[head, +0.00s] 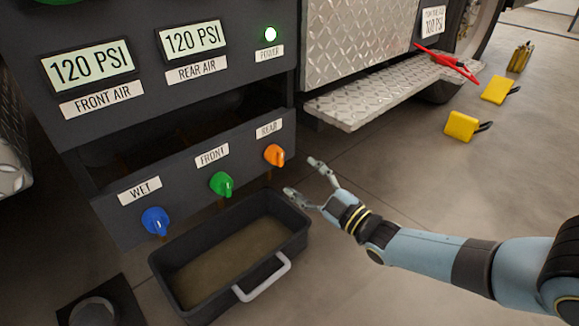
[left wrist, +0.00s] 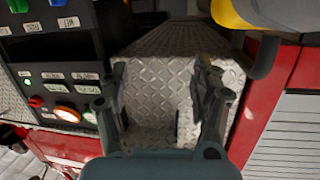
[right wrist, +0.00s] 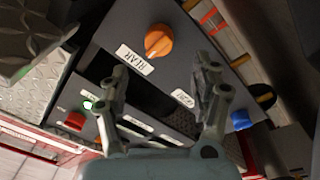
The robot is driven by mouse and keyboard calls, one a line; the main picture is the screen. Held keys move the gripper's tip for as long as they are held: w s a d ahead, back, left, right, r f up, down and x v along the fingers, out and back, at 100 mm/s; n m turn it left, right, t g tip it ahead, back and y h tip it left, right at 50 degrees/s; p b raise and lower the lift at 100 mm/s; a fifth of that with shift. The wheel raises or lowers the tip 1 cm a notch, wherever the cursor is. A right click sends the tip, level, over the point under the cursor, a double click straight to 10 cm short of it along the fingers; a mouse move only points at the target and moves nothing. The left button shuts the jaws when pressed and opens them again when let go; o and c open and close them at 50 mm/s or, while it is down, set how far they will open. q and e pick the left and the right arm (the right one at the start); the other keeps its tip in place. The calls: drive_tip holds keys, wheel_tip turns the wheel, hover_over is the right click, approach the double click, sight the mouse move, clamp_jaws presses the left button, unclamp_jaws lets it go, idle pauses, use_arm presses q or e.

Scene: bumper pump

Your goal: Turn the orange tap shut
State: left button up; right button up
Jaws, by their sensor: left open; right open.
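The orange tap (head: 274,155) sits at the right end of the dark lower panel, under the REAR label (head: 269,129). My right gripper (head: 302,176) is open, just right of the tap and apart from it. In the right wrist view the orange tap (right wrist: 158,41) shows whole, beyond the open fingers with nothing between them. A thin brownish streak shows below the tap in the head view. My left gripper (left wrist: 160,72) is open and empty in front of diamond plate; it is not in the head view.
A green tap (head: 221,184) and a blue tap (head: 155,221) are on the same panel. A black tub (head: 297,228) with brownish contents and a grey handle stands below. A tread-plate step (head: 375,92) juts out at the upper right. Yellow chocks (head: 461,126) lie on the floor.

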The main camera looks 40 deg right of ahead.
drive_tip(key=shift+s+d+f, duration=0.1)
drive_tip(key=shift+s+f, duration=0.05)
drive_tip(key=shift+s, duration=1.4)
